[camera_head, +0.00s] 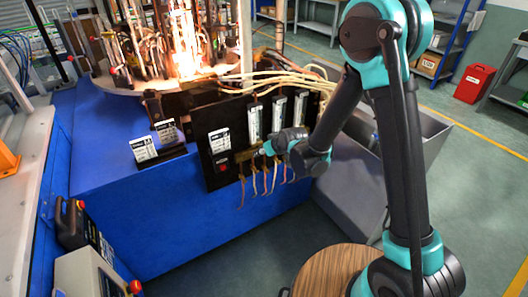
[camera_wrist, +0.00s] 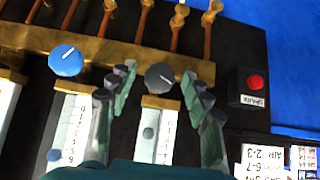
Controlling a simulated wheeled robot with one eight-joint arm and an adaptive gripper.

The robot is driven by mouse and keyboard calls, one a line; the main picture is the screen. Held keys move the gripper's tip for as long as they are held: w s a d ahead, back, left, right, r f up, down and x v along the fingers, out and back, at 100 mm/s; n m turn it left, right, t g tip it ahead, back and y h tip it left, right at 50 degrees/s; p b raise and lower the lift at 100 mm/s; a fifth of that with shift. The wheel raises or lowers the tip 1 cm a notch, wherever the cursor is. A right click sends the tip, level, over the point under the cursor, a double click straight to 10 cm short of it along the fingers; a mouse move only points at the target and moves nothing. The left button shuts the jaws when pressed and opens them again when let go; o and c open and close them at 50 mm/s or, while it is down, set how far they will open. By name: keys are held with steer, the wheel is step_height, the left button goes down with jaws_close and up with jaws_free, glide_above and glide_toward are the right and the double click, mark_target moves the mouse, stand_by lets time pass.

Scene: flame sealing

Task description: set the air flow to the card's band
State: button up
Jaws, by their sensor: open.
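The black flow panel (camera_head: 238,175) carries three upright flow tubes, with knobs below them. In the wrist view a grey-black knob (camera_wrist: 159,77) with a white pointer line sits between the fingers of my gripper (camera_wrist: 160,72); the fingers are apart, one on each side, and contact is not clear. The tube beside it (camera_wrist: 152,130) holds a small grey-blue float; its number is unreadable. A blue knob (camera_wrist: 66,60) sits to the left. The card (camera_wrist: 265,155) at lower right has a line reading "AIR 2-3". My gripper (camera_head: 268,150) is at the panel's lower edge.
A red button (camera_wrist: 254,82) labelled SPARK sits right of the grey knob. Brass fittings and hoses line the panel. Bright flames (camera_head: 186,60) burn on the round platform behind. Small white cards (camera_head: 144,149) stand on the blue bench (camera_head: 110,170). A grey bin stands to the right.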

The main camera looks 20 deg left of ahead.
steer(key=c, duration=1.1)
steer(key=shift+s+a+n+t+h, duration=0.1)
steer(key=shift+n+t+h, duration=0.5)
steer(key=shift+t, duration=0.3)
steer(key=shift+c, duration=0.2)
steer(key=o, duration=1.1)
steer(key=shift+o, duration=0.2)
